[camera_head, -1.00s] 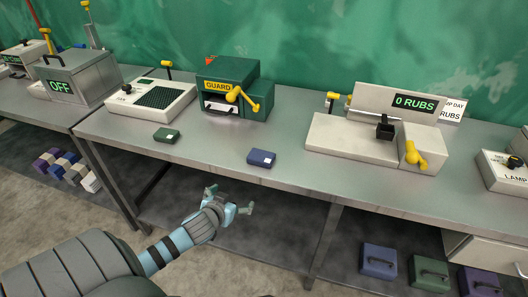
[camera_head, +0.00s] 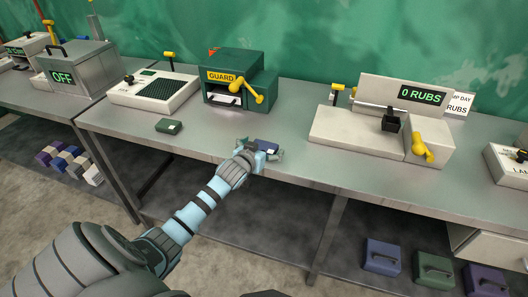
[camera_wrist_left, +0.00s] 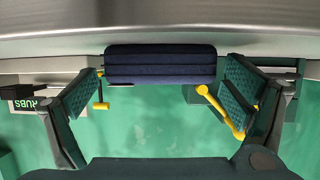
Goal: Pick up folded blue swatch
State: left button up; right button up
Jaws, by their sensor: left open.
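The folded blue swatch (camera_head: 263,146) lies near the front edge of the middle workbench, partly hidden by my left gripper (camera_head: 261,152) in the head view. In the left wrist view the swatch (camera_wrist_left: 160,64) shows as a dark blue stack of folded layers, centred between the fingertips. My left gripper (camera_wrist_left: 161,80) is open, with a green pad on each side of the swatch. A gap shows between each pad and the swatch. My right gripper is not in view.
A folded green swatch (camera_head: 169,126) lies to the left on the bench. Behind stands the green GUARD machine (camera_head: 232,80) with a yellow crank. The 0 RUBS machine (camera_head: 345,133) stands to the right. The bench between them is clear.

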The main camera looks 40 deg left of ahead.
pick_arm(q)
jog(key=c, duration=1.2)
